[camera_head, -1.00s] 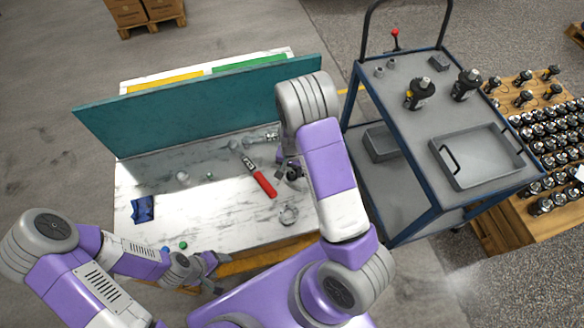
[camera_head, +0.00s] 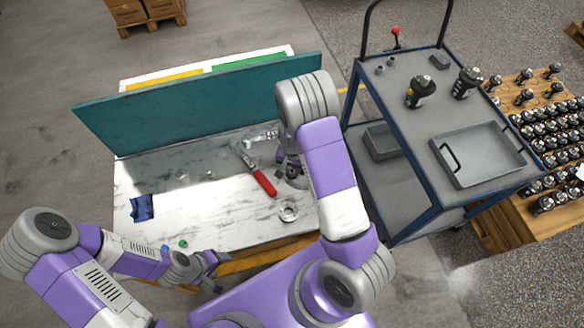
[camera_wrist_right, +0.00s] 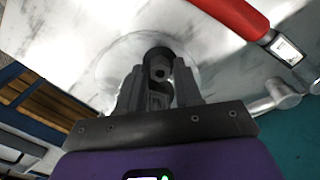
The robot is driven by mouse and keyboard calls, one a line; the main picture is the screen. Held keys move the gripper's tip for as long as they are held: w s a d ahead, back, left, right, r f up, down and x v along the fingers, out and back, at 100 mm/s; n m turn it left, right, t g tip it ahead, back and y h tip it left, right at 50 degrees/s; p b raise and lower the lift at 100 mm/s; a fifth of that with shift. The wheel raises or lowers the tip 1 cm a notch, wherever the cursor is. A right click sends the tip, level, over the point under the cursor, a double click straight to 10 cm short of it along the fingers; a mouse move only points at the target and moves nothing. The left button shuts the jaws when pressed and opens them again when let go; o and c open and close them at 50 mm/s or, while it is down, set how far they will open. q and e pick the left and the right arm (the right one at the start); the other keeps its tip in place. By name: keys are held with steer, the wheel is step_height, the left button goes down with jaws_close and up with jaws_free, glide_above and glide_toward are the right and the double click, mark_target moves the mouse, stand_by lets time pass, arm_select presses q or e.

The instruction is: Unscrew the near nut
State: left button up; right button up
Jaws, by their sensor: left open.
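A dark motor part with a nut-like end (camera_wrist_right: 158,68) shows in the right wrist view, on a round pale base on the white worktop. My right gripper (camera_wrist_right: 159,88) has one finger on each side of this part; whether the fingers press on it I cannot tell. In the head view the dark part (camera_head: 293,170) is partly hidden by my right arm. Which nut is the near one is too small to tell there. My left gripper (camera_head: 214,264) is open and empty at the worktop's front edge, away from the motor.
A red-handled tool (camera_head: 264,183) lies left of the motor. A metal ring (camera_head: 288,212) lies in front of it. A blue cloth (camera_head: 142,207) and small parts lie on the worktop's left. A teal panel (camera_head: 200,105) stands behind. A trolley (camera_head: 440,110) stands at the right.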

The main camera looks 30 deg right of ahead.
stand_by(0.3)
steer(key=m+p, duration=0.2)
steer(key=m, duration=0.3)
steer(key=shift+r, duration=0.15)
steer(key=m+p, duration=0.1)
steer(key=m, duration=0.3)
steer(key=shift+m, duration=0.7)
steer(key=shift+m, duration=0.4)
steer(key=shift+p, duration=0.3)
steer(key=shift+c, duration=0.4)
